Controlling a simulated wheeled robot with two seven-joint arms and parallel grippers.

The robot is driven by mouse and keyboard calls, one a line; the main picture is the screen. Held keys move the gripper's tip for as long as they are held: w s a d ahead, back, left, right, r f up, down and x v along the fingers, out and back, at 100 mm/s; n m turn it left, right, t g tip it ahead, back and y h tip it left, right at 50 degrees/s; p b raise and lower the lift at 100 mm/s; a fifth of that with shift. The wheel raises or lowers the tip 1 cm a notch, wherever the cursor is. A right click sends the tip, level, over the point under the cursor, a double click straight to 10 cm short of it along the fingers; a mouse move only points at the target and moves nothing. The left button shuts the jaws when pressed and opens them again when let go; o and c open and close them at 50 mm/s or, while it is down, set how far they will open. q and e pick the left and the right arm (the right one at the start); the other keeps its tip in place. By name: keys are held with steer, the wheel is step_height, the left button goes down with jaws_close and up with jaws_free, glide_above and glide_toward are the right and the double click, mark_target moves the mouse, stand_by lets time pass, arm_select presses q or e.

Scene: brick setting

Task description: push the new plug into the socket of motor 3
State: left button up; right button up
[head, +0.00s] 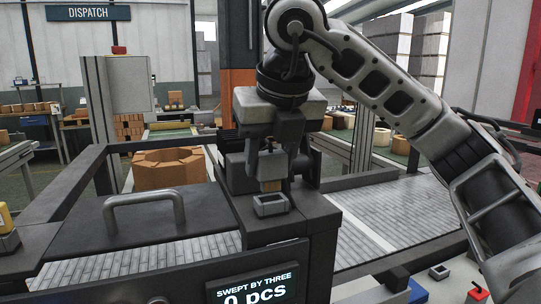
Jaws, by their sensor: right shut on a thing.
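My right gripper (271,180) points straight down above the dark machine housing in the middle of the head view. Directly below is a small grey square socket (271,208) with a raised rim, on top of the housing. The plug's lower end is at the socket's back rim in the picture; I cannot tell whether it touches or has entered. No motor number is readable. My left gripper is not in view.
A dark cover with a grey handle (144,208) lies left of the socket. A display (257,288) reads "SWEPT BY THREE 0 pcs". Tan bricks (168,168) stand behind. A red button (478,292) and a blue part (417,291) sit at the lower right.

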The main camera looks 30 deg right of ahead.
mark_target(271, 177)
stand_by(0.6)
steer(key=shift+f, duration=0.2)
steer(key=shift+f+b, duration=0.6)
steer(key=shift+f, duration=0.05)
steer(key=shift+f+b, duration=0.65)
steer(key=shift+f, duration=0.1)
steer(key=o, duration=1.5)
steer(key=shift+c, duration=0.2)
steer(key=shift+r, duration=0.1)
